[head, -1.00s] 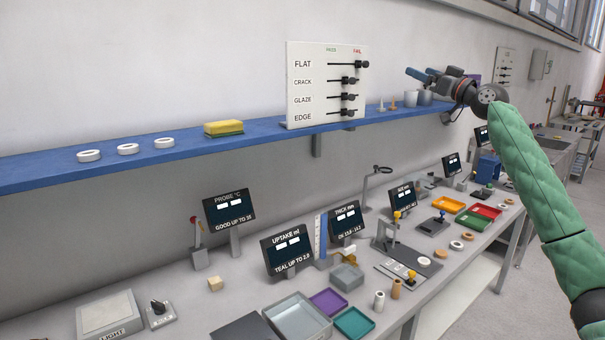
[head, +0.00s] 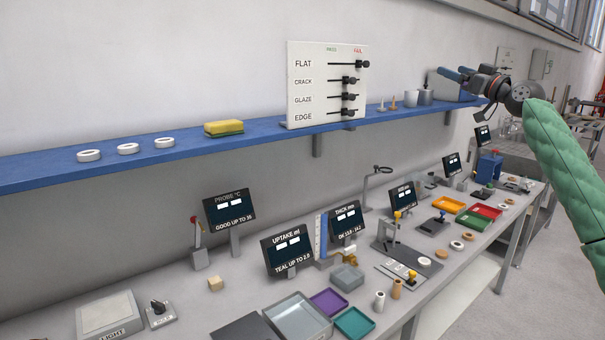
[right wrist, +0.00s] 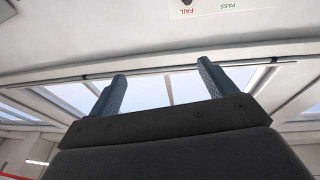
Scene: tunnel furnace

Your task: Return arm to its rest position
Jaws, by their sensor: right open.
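My right gripper (head: 459,74) is at the upper right of the head view, raised above the right end of the blue shelf. Its arm, in a green sleeve, comes in from the right edge. The fingers point left toward the slider board. In the right wrist view the two blue-grey fingers (right wrist: 161,90) stand well apart with nothing between them. My left gripper is not in view.
A white slider board (head: 327,85) stands on the blue shelf (head: 270,133), with a yellow sponge (head: 223,128), white rings and grey pots (head: 411,97). The bench (head: 190,290) below holds screens, trays (head: 354,322) and small gauges. The air left of the gripper is clear.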

